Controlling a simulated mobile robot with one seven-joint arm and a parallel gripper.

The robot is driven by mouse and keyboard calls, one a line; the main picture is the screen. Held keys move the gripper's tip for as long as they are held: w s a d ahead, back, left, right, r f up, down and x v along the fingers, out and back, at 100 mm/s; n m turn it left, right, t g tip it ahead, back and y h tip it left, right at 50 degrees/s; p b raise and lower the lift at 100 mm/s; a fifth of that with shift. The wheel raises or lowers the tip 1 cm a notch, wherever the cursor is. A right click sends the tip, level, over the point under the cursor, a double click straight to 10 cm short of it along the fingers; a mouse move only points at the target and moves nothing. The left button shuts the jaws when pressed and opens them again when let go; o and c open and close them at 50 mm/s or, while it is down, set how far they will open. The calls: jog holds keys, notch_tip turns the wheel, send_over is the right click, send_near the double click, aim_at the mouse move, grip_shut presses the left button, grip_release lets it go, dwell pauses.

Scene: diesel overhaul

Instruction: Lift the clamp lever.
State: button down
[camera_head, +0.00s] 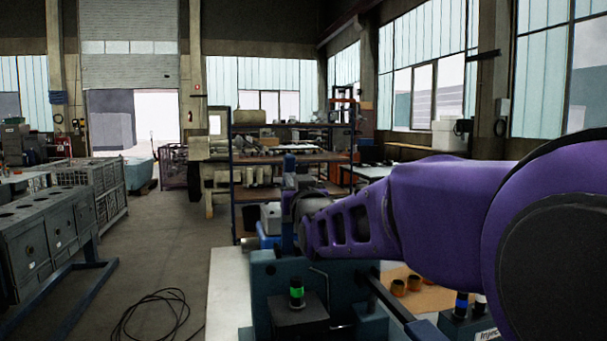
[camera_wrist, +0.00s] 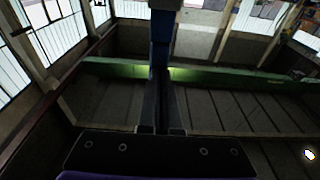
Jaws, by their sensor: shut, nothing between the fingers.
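My gripper (camera_head: 290,165) is at the end of my purple arm, in the middle of the head view above the blue-grey fixture (camera_head: 258,283). It also shows in the wrist view (camera_wrist: 162,50), with its fingers together and nothing seen between them. The wrist view faces up to roof panels and a green beam. I cannot pick out the clamp lever for certain. A dark slanted bar (camera_head: 391,297) runs along the right of the fixture, and a thin bent rod (camera_head: 322,282) stands on it. My arm hides part of the fixture.
A dark block with a green-lit button (camera_head: 296,292) stands at the front of the fixture. Orange-brown rings (camera_head: 399,287) lie at the right. A loaded shelf rack (camera_head: 262,160) stands behind. Grey cabinets (camera_head: 40,240) and a floor cable (camera_head: 155,312) are at the left.

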jog(key=w+p, duration=0.1)
jog(key=w+r+g, duration=0.1)
jog(key=w+a+g+p, duration=0.1)
jog(key=w, duration=0.1)
jog(key=shift+r+h+p, duration=0.15)
jog(key=shift+h+p, duration=0.15)
jog(key=shift+x, duration=0.95)
jog(key=shift+a, duration=0.1)
